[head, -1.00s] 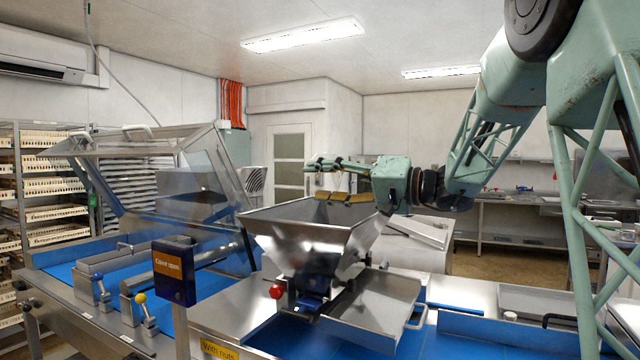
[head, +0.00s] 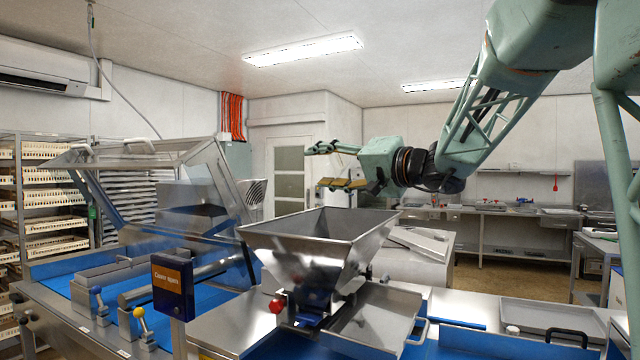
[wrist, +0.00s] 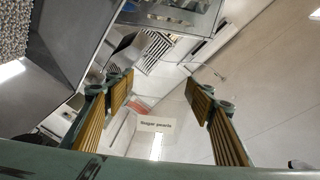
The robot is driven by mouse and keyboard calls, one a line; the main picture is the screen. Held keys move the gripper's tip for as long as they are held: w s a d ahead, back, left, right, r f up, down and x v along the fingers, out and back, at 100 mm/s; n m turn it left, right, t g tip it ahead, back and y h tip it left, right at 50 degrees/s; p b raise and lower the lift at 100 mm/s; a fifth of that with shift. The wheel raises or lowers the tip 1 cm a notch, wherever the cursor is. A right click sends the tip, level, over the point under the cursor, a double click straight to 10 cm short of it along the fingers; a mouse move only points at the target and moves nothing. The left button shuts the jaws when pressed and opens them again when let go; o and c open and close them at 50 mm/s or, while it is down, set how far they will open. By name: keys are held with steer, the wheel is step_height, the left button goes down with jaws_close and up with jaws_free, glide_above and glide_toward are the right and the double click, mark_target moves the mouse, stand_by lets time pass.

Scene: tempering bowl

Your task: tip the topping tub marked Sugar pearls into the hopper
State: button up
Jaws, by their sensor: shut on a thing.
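My gripper (head: 338,168) is above the steel hopper (head: 318,254), clear of its rim, with its fingers pointing left in the head view. In the wrist view, a white label that seems to read Sugar pearls (wrist: 157,124) shows between the two yellow-padded fingers (wrist: 162,112). The fingers are shut on the tub that carries it, though they stand wide apart. The tub's walls look clear and I can hardly make them out; its contents and tilt I cannot tell. Grey walls, perhaps the hopper's, and small speckled pieces (wrist: 22,25) show at the wrist view's upper left.
A raised clear cover (head: 130,155) stands over the blue belt at left. A sign reading Cover open (head: 172,284) stands in front of the hopper's left side. A shallow tray (head: 555,316) lies at right. A rack of trays (head: 45,200) stands far left.

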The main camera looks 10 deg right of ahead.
steer(key=shift+s+d+r+m+t+h, duration=0.75)
steer(key=shift+s+d+r+m+h, duration=0.85)
steer(key=shift+r, duration=2.05)
steer(key=shift+s+d+r+m+t+h, duration=1.05)
steer(key=shift+r+m+h, duration=0.9)
steer(key=shift+r, duration=1.65)
steer(key=w+a+f+n+g+y, duration=0.1)
steer(key=f+n+g+y, duration=0.1)
steer(key=f, duration=0.5)
steer(key=w+a+f+n+g+y+b, duration=0.1)
steer(key=w+a+f+n+g+y, duration=0.1)
steer(key=f+y, duration=0.3)
steer(key=w+a+f+n+g+y, duration=0.1)
steer(key=a+f+n+g+y, duration=0.1)
steer(key=f, duration=0.7)
steer(key=shift+w+f+g+y+b, duration=0.2)
steer(key=shift+w+g+y+b, duration=0.2)
steer(key=shift+y, duration=0.35)
steer(key=shift+n, duration=0.25)
steer(key=shift+w+d+r+p, duration=0.1)
steer(key=shift+r+p, duration=0.05)
steer(key=shift+p, duration=0.35)
steer(key=shift+w+d+r+m+p, duration=0.15)
steer(key=shift+w+m+p, duration=0.05)
steer(key=shift+m+p, duration=0.8)
